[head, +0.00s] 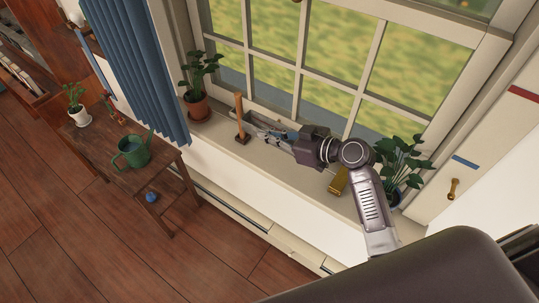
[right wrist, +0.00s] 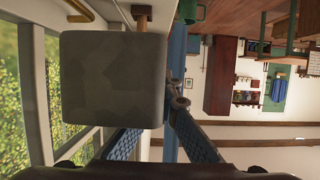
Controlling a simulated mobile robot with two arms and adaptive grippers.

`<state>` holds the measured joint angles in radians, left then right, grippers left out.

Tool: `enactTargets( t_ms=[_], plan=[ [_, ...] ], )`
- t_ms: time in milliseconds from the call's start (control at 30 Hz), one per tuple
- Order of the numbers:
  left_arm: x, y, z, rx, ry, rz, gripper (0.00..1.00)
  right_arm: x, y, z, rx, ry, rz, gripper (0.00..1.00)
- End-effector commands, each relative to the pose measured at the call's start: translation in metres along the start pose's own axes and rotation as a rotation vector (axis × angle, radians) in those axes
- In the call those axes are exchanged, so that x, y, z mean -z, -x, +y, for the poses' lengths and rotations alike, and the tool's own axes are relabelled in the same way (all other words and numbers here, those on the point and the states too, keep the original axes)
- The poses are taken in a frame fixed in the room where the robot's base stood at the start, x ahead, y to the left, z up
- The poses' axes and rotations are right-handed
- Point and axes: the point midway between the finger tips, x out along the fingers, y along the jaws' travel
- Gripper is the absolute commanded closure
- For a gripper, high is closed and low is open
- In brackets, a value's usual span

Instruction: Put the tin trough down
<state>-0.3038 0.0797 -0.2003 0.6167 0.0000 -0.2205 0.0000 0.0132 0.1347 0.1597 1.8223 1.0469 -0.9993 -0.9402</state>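The tin trough (head: 234,113) is a long grey piece at the window sill, partly hidden by my right gripper and a wooden upright in the head view. In the right wrist view its flat grey end (right wrist: 113,80) fills the upper left. My right gripper (head: 268,134) reaches left over the sill. Its fingers close in at one side wall of the trough; one finger runs behind the grey end and the other lies along the outside. The fingertip contact is partly hidden. Whether the trough touches the sill cannot be told. My left gripper is out of view.
The wooden upright (head: 240,115) stands on a dark foot close by the trough. A potted plant (head: 198,105) is left of it. A brass object (head: 338,181) and another plant (head: 402,160) are on the sill to the right. A side table (head: 160,182) carries a green watering can (head: 132,153).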

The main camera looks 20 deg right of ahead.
Motion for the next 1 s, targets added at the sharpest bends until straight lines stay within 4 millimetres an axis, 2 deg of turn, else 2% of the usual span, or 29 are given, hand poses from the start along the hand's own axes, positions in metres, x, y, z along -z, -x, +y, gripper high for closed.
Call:
enactTargets(
  t_ms=[100, 200, 300, 467, 700, 1000],
  plan=[
    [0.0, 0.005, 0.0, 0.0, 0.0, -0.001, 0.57, -0.028, -0.011, 0.0, 0.001, -0.008, 0.001, 1.0],
    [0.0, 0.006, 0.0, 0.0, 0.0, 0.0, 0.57, -0.047, -0.018, -0.001, 0.001, -0.007, 0.001, 1.0],
    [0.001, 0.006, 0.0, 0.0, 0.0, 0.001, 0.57, -0.058, -0.022, 0.0, 0.0, -0.002, 0.001, 1.0],
    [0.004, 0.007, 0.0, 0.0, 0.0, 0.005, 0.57, -0.069, -0.026, 0.0, 0.0, -0.002, 0.002, 1.0],
    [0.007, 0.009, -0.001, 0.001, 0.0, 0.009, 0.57, -0.096, -0.036, 0.0, 0.0, -0.003, 0.001, 1.0],
    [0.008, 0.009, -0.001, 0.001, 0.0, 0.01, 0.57, -0.099, -0.037, 0.0, 0.0, 0.001, 0.003, 1.0]
  ],
)
